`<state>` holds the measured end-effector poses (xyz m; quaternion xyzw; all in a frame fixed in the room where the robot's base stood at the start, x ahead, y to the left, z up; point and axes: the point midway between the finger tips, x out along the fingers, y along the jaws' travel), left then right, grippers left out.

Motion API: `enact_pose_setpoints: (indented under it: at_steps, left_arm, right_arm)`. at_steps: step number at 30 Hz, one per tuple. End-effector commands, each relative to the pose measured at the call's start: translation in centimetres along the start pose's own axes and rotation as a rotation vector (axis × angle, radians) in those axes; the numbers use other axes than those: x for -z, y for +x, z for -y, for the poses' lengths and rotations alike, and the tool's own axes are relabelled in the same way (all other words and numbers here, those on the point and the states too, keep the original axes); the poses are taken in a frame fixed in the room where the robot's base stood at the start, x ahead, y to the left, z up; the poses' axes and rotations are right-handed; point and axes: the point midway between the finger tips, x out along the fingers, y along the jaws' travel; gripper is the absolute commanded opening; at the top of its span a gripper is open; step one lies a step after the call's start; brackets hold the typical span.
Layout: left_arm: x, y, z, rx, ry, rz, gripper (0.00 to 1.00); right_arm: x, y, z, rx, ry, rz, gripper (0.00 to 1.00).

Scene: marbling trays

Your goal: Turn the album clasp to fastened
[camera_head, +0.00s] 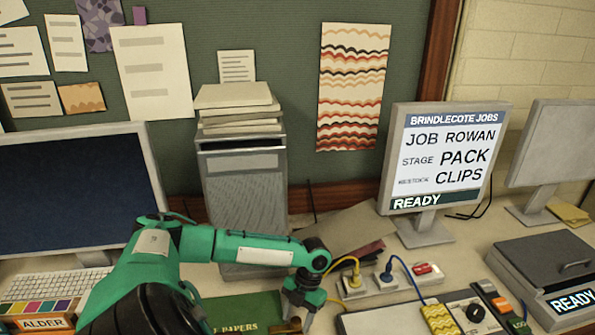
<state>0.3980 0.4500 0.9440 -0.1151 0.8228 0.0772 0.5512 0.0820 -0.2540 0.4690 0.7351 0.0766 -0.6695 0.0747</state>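A green album or folder (240,312) lies flat on the desk at the bottom centre, with "PAPERS" partly readable on its cover. A small brown-gold piece (284,327) shows at its right edge, by the gripper; it may be the clasp, but its position cannot be read. My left gripper (301,318) points down at the album's right edge, close to this piece. Its fingertips are small and partly cut off, so I cannot tell whether they are open, shut or touching it. My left arm hides part of the album. My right gripper is out of view.
A grey cabinet (243,185) with stacked papers stands behind my arm. A power strip (375,286) with yellow and blue cables lies to the right of the gripper. A "READY" monitor (440,160), a knob panel (473,312) and a grey lidded box (545,260) stand farther right.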

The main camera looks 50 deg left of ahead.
Motion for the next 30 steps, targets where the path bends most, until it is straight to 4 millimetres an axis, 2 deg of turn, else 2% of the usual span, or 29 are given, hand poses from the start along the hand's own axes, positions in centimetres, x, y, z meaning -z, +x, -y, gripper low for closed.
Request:
enact_pose_setpoints:
  at_steps: [6, 10, 14, 24, 30]
  left_arm:
    - [0.0, -0.1, 0.0, 0.0, 0.0, -0.001, 0.5]
    - [-0.1, -1.1, 0.0, 0.001, 0.0, 0.0, 0.5]
    - [-0.2, -3.6, 0.0, 0.001, 0.001, 0.003, 0.5]
    - [-0.2, -11.2, 0.0, 0.001, 0.001, 0.003, 0.5]
    - [-0.1, -13.3, 0.0, 0.001, 0.0, 0.0, 0.5]
  right_arm:
    - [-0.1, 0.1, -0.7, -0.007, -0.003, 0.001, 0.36]
    - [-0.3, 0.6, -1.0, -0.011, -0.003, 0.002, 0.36]
    - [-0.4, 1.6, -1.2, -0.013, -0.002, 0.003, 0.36]
    - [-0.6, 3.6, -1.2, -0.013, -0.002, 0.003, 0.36]
    - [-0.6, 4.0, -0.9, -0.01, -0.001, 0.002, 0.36]
